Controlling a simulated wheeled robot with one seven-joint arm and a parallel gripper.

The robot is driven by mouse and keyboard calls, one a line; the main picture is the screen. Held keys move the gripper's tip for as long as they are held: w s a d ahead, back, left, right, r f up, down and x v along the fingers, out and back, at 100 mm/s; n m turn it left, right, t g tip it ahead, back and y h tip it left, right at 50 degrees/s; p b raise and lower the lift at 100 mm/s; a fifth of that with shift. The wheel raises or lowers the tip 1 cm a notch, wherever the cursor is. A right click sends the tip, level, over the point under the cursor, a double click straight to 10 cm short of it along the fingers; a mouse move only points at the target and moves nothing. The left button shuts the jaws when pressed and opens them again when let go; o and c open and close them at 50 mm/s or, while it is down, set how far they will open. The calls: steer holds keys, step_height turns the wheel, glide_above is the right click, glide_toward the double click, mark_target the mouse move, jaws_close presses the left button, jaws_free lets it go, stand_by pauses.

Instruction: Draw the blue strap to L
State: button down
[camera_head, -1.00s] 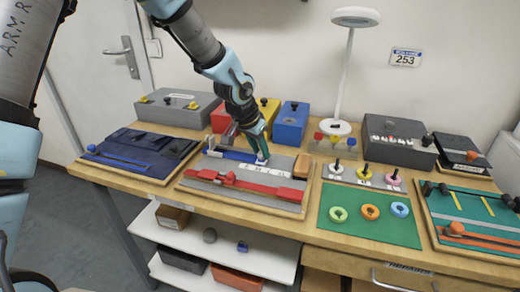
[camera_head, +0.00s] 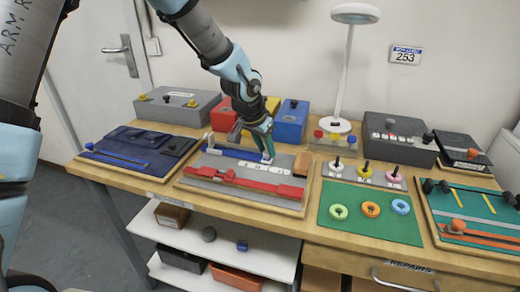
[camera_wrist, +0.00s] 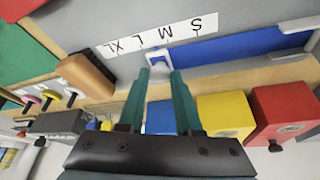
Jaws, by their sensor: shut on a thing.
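The blue strap (camera_head: 236,153) lies along the back of a grey board (camera_head: 215,165); it also shows in the wrist view (camera_wrist: 245,46). A white tab (camera_wrist: 159,62) sits at its end. My gripper (camera_wrist: 161,72) is shut on this tab, one finger on each side; in the head view my gripper (camera_head: 266,152) points down at the board. A white size scale (camera_wrist: 150,38) with S, M, L and XL runs beside the strap. The tab appears between M and L. The fingers partly hide the tab.
A red strap (camera_head: 245,182) lies at the front of the board. A wooden block (camera_head: 303,163) stands at its right end. Red (camera_head: 224,117) and blue (camera_head: 291,119) boxes stand behind. A lamp (camera_head: 340,124) stands back right, beyond a green mat (camera_head: 365,226).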

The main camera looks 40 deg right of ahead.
steer(key=shift+s+d, duration=0.5)
steer(key=shift+s, duration=0.25)
steer(key=c, duration=0.6)
jaws_free()
steer(key=b+v, duration=0.1)
steer(key=v, duration=0.9)
steer(key=shift+a+r, duration=0.2)
steer(key=shift+r, duration=0.2)
steer(key=w+a+f+n+y, duration=0.15)
steer(key=w+a, duration=0.25)
steer(key=a, duration=0.4)
steer(key=w+a+f+n+t, duration=0.1)
steer(key=w+a+n, duration=0.25)
steer(key=a, duration=0.35)
steer(key=w+a+f+n+y, duration=0.15)
steer(key=w+a, duration=0.25)
steer(key=a, duration=0.4)
steer(key=s+a+n, duration=0.1)
steer(key=a+n, duration=0.1)
steer(key=a, duration=0.5)
steer(key=s+a+n, duration=0.1)
steer(key=a+n, duration=0.2)
steer(key=a, duration=0.5)
steer(key=s+a+f+n+y, duration=0.1)
steer(key=s+a+n, duration=0.1)
steer(key=a, duration=0.6)
steer(key=shift+n, duration=0.65)
